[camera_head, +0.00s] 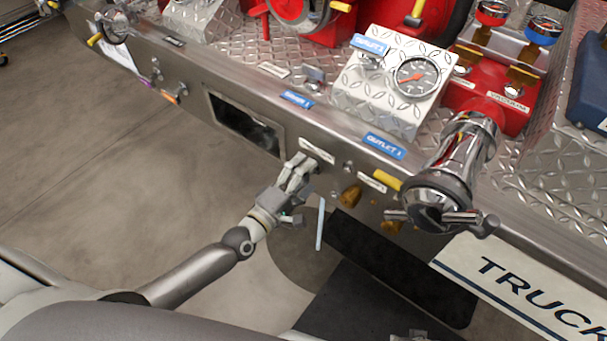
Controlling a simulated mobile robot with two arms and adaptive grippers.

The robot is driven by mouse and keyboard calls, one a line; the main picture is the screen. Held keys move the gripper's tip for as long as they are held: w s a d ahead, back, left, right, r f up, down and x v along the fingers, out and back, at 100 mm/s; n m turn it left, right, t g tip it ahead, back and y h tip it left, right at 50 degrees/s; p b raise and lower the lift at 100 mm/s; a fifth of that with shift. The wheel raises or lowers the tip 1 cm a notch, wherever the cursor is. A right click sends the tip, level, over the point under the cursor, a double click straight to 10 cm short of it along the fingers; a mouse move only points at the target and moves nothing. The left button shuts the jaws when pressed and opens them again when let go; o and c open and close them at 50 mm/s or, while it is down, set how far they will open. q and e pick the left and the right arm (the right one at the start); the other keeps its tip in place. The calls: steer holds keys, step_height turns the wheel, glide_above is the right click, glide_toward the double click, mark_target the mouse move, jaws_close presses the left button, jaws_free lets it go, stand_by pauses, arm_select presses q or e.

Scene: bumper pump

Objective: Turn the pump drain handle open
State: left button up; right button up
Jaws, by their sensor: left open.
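A steel bumper panel (240,92) runs diagonally across the view and carries several small controls. My left gripper (297,170) is open at the panel's front face, just below a small white label (317,151). Its fingers cover part of the panel, and I cannot tell whether they touch anything. A yellow handle (387,180) sticks out of the panel to the right of the gripper, beside another white label (371,182). The small labels are too blurred to read, so I cannot tell which control is the pump drain handle.
A large chrome outlet (440,200) juts out to the right. A gauge (417,77) sits on a diamond-plate box above the panel. Brass fittings (351,195) and a thin pale rod (320,224) are close to the gripper. Open floor (110,170) is on the left.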

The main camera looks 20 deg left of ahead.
arm_select(q)
steer(key=v, duration=1.2)
stand_by(0.4)
steer(key=s+f+m+g+y, duration=0.1)
steer(key=s+f+m+g, duration=0.3)
steer(key=f, duration=0.4)
steer(key=s+d+f+m+g+y, duration=0.1)
steer(key=s+f+m+g+y, duration=0.1)
steer(key=f+m+g, duration=0.4)
steer(key=s+f+m+g+y, duration=0.1)
steer(key=s+f+m, duration=0.25)
steer(key=f, duration=0.55)
steer(key=s+a+f+m+g+y+p, duration=0.1)
steer(key=s+a+f+g+p, duration=0.1)
steer(key=s+p, duration=0.6)
steer(key=s+a+f+m+g+y+p, duration=0.1)
steer(key=s+a+f+m+g+p, duration=0.1)
steer(key=s+p, duration=0.7)
steer(key=s+a+f+g, duration=0.1)
steer(key=s+f, duration=0.1)
steer(key=s, duration=0.4)
steer(key=shift+a, duration=0.2)
arm_select(e)
steer(key=s+d+f, duration=0.1)
steer(key=s, duration=0.8)
steer(key=s+d+f+g, duration=0.1)
steer(key=s+d+f, duration=0.1)
steer(key=s, duration=0.7)
steer(key=shift+s+g, duration=0.15)
steer(key=shift+g, duration=0.15)
